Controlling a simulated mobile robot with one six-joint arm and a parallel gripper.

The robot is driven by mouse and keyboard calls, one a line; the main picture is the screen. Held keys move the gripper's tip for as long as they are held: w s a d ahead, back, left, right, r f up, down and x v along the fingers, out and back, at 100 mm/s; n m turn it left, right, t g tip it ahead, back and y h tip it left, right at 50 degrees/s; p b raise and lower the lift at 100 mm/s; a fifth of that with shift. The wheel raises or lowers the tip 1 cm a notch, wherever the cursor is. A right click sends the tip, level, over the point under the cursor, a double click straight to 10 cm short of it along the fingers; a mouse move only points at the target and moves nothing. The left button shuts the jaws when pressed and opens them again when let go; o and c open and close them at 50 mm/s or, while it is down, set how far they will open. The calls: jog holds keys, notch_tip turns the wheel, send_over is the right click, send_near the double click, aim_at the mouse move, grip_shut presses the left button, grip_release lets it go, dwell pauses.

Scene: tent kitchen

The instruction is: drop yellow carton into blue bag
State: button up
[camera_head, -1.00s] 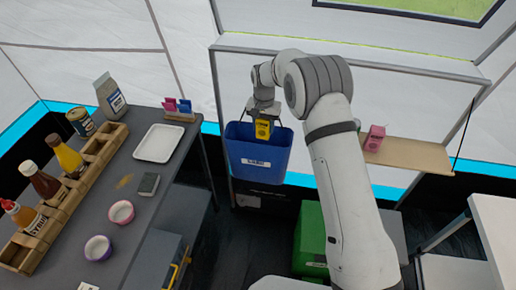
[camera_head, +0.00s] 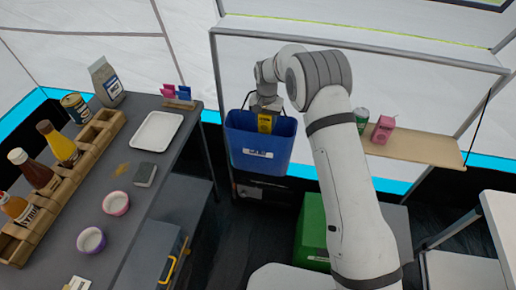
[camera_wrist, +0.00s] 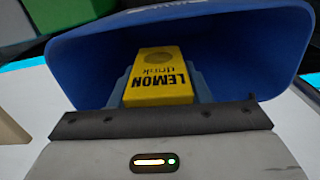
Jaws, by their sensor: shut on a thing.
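The yellow carton (camera_head: 265,124), marked "LEMON drink" in the wrist view (camera_wrist: 158,78), is held in my gripper (camera_head: 264,116). My gripper is shut on it; in the wrist view its fingers lie along both sides of the carton. The blue bag (camera_head: 259,152) looks like an open-topped bin with a white label on its front. The carton is at the bag's mouth, its lower part hidden behind the front rim. In the wrist view the bag's blue rim (camera_wrist: 70,57) arches around the carton.
A wooden shelf (camera_head: 430,150) to the right holds a pink carton (camera_head: 383,129) and a green can (camera_head: 361,117). A green box (camera_head: 312,232) stands on the floor below. The counter at left holds a white tray (camera_head: 157,131), bowls and a bottle rack (camera_head: 62,188).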

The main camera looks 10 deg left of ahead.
jog(key=o, duration=1)
jog(key=shift+r, duration=0.1)
notch_tip(320, 180, up, 8)
jog(key=shift+f, duration=0.15)
